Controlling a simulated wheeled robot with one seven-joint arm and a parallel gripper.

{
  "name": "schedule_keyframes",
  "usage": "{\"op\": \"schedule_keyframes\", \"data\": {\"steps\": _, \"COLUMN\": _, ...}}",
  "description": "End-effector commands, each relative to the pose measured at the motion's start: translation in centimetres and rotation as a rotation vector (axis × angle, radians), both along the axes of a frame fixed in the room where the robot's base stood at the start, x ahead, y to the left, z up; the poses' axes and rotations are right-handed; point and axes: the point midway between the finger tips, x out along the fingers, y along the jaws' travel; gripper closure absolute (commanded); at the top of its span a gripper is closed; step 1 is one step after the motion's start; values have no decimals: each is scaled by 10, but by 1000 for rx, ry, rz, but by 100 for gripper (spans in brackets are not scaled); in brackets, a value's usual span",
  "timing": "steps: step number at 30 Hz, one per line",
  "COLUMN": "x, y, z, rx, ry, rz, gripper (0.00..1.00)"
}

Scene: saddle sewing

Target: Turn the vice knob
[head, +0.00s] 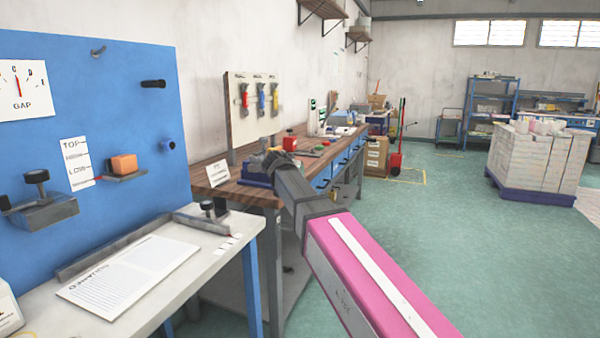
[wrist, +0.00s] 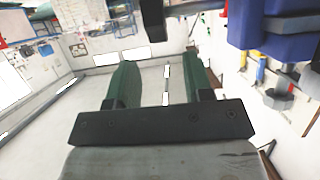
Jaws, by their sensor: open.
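In the head view the blue vice (head: 256,180) sits on the near corner of the wooden workbench, partly hidden by my arm. My gripper (head: 273,160) is at the vice, too small there to show its fingers. In the wrist view the vice's blue body (wrist: 285,45) is at the upper right, outside my fingers. My gripper (wrist: 161,68) shows two green fingers spread apart with nothing between them. A dark rounded piece (wrist: 153,20), possibly the vice knob, is at the top edge beyond the fingertips. I cannot tell how far it is from them.
A white table (head: 190,235) with a printed sheet (head: 130,268) and a blue panel (head: 115,110) stands at the left. A tool board (head: 255,125) rises behind the vice. A small white card (head: 217,172) stands beside the vice.

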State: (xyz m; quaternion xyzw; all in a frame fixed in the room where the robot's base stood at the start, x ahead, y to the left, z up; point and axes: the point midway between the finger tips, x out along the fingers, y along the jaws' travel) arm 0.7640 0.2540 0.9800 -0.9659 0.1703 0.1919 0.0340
Motion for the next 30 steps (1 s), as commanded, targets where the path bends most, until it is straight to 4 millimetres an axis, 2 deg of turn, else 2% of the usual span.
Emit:
{"op": "schedule_keyframes", "data": {"steps": 3, "x": 22, "y": -6, "z": -8, "rx": 0, "ry": 0, "rz": 0, "gripper": 53}}
{"op": "schedule_keyframes", "data": {"steps": 9, "x": 44, "y": -15, "z": -19, "rx": -1, "ry": 1, "rz": 0, "gripper": 53}}
{"op": "schedule_keyframes", "data": {"steps": 15, "x": 53, "y": -19, "z": -23, "rx": 0, "ry": 0, "rz": 0, "gripper": 53}}
{"op": "schedule_keyframes", "data": {"steps": 23, "x": 53, "y": -19, "z": -23, "rx": 0, "ry": 0, "rz": 1, "gripper": 53}}
{"op": "schedule_keyframes", "data": {"steps": 24, "x": 53, "y": -19, "z": -23, "rx": 0, "ry": 0, "rz": 1, "gripper": 60}}
{"op": "schedule_keyframes", "data": {"steps": 26, "x": 53, "y": -19, "z": -23, "rx": 0, "ry": 0, "rz": 1, "gripper": 79}}
{"op": "schedule_keyframes", "data": {"steps": 27, "x": 53, "y": -19, "z": -23, "rx": -1, "ry": 0, "rz": 1, "gripper": 92}}
{"op": "schedule_keyframes", "data": {"steps": 28, "x": 53, "y": -19, "z": -23, "rx": -1, "ry": 0, "rz": 1, "gripper": 100}}
{"op": "schedule_keyframes", "data": {"steps": 30, "x": 53, "y": -19, "z": -23, "rx": -1, "ry": 0, "rz": 1, "gripper": 100}}
